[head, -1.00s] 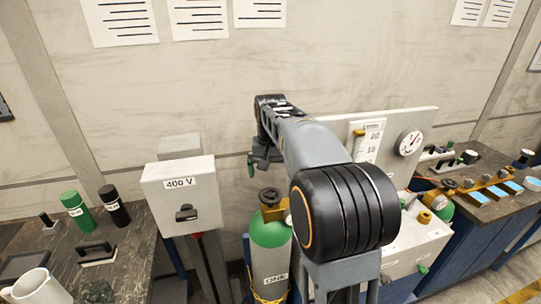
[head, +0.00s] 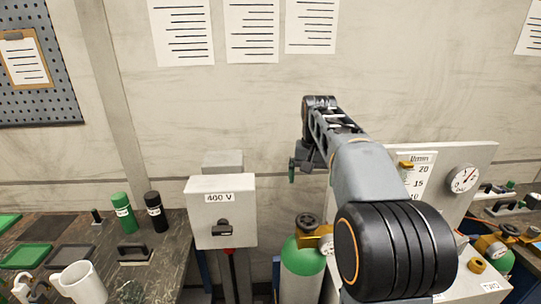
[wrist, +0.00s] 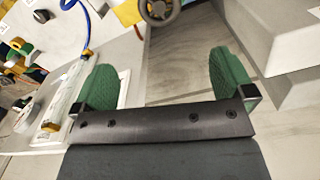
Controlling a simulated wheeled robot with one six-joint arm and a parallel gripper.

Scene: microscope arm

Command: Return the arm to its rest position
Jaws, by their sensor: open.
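My gripper (wrist: 166,85) shows in the wrist view with its two green finger pads wide apart and nothing between them. In the head view my gripper (head: 292,168) hangs at the far end of my arm, in front of the wall, above the green-topped gas cylinder and to the right of the 400 V box. My arm reaches forward from the lower right and hides part of the gauge panel.
The 400 V box (head: 221,222) stands left of my arm. The gas cylinder (head: 302,262) with its valve is below my gripper. The gauge panel (head: 440,150) is at the right. The left bench (head: 178,262) holds bottles and a mug (head: 80,284).

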